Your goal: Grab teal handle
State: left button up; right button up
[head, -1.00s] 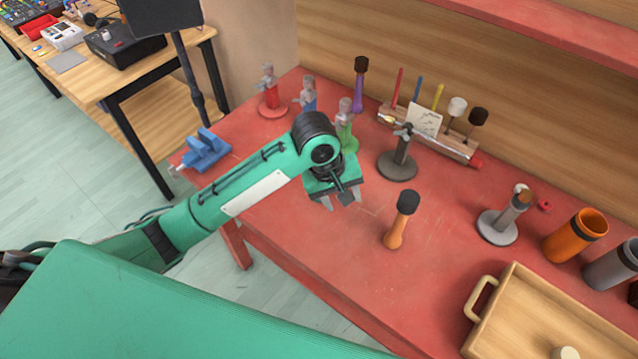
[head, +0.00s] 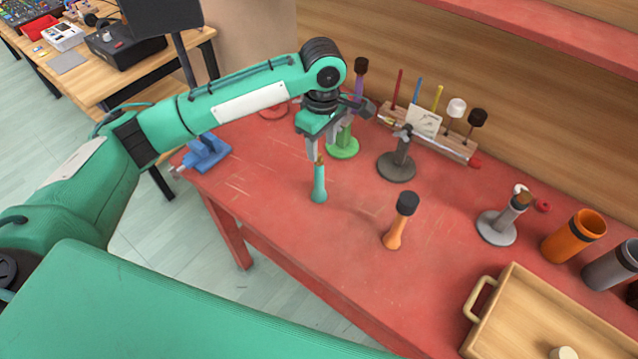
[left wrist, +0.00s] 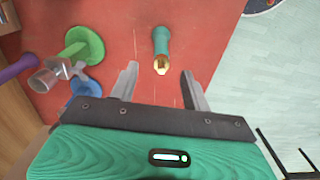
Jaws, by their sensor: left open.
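The teal handle (head: 319,183) stands upright on the red table, with a brass-coloured top end. In the left wrist view the teal handle (left wrist: 161,42) lies ahead of and between my fingers, its brass end towards me. My left gripper (head: 323,146) is open and points down just above the handle, its fingertips near the brass end. In the left wrist view my left gripper (left wrist: 158,78) has nothing between its fingers. I cannot tell whether a finger touches the handle. My right gripper is not in view.
An orange handle with a black head (head: 396,222) stands to the right. A green-based stand (head: 343,148) is close behind my gripper. A dark stand (head: 397,165), a grey stand (head: 497,228) and a wooden tray (head: 520,285) are further right. The table's front left is clear.

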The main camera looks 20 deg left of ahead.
aim_at(320, 168)
pick_arm(q)
notch_tip(320, 168, down, 4)
jog(key=shift+r, duration=0.25)
jog(key=f, duration=0.1)
jog(key=f+p, duration=0.1)
jog(key=f, duration=0.2)
jog(key=shift+s+a+f+p, duration=0.15)
jog(key=shift+a+f+p, duration=0.1)
jog(key=shift+f+p, duration=0.1)
jog(key=shift+f, duration=0.4)
jog(key=shift+c, duration=0.5)
grip_shut()
